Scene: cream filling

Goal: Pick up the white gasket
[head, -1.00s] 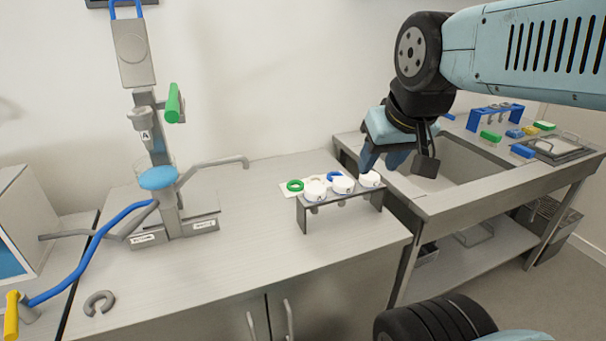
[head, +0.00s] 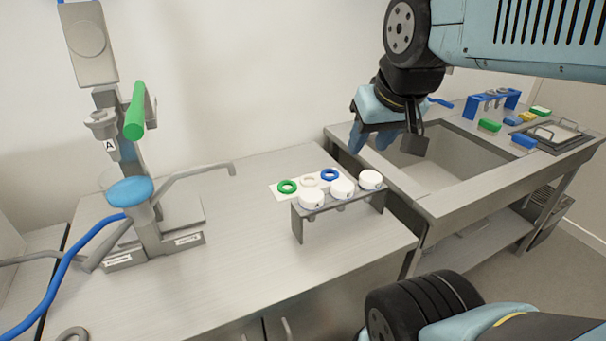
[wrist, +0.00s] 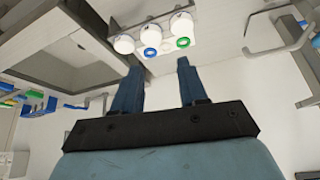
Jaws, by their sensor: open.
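The white gasket (head: 309,181) is a pale ring lying on a white sheet (head: 277,197), between a green ring (head: 287,187) and a blue ring (head: 329,174), behind a small rack. In the wrist view the white gasket (wrist: 166,47) is faint between the blue and green rings, beyond my fingertips. My gripper (head: 357,136) is above the sink's left edge, to the right of and higher than the rings, apart from them. In the wrist view my gripper (wrist: 157,66) has its two blue fingers spread with nothing between them.
The grey rack (head: 298,222) holds three white-capped containers in front of the rings. A filling machine (head: 150,215) with a blue disc and hose stands at left. The sink (head: 440,175) is at right, with a blue rack (head: 490,104) behind. The counter front is clear.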

